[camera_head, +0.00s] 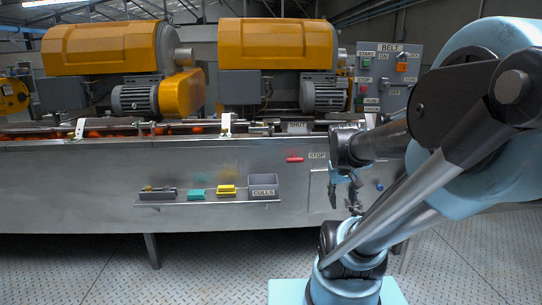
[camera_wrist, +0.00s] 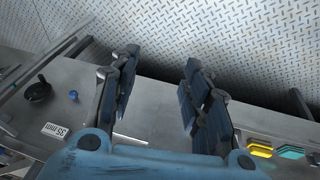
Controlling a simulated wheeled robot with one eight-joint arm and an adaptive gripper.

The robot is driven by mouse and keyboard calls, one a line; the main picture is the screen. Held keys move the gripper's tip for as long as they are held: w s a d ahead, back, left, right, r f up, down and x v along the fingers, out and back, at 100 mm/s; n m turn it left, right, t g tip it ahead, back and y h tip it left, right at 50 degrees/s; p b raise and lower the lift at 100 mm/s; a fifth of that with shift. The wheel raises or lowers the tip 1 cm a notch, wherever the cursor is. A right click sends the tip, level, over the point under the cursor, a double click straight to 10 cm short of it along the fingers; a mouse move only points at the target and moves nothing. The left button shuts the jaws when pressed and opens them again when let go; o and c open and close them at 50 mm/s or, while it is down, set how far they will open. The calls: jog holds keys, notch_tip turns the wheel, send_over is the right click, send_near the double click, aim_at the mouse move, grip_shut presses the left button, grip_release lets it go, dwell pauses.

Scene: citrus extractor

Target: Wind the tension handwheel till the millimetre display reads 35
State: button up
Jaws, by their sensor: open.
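My gripper (camera_head: 345,198) hangs in front of the steel machine front at the right, its fingers apart and empty. In the wrist view my gripper (camera_wrist: 161,62) shows both fingers spread, with only bare panel and floor beyond. A black round part that looks like the handwheel (camera_wrist: 38,90) is left of the fingers, apart from them. A small blue knob (camera_wrist: 73,95) is beside it; a blue knob also shows in the head view (camera_head: 379,187). A white plate (camera_wrist: 54,130) near them carries upside-down text that looks like "35 MM". My arm hides the wheel in the head view.
A ledge (camera_head: 165,204) holds a grey culls bin (camera_head: 263,186), a yellow block (camera_head: 227,190) and a teal block (camera_head: 196,194). A red handle (camera_head: 295,160) is left of the STOP label. The belt control panel (camera_head: 384,78) stands above. The patterned floor (camera_head: 215,265) is clear in front.

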jog(key=s+a+f+g+y, duration=0.1)
jog(key=s+a+f, duration=0.3)
jog(key=s, duration=0.4)
jog(key=shift+s+a+y, duration=0.35)
jog(key=shift+a+y, duration=0.05)
jog(key=shift+a, duration=0.1)
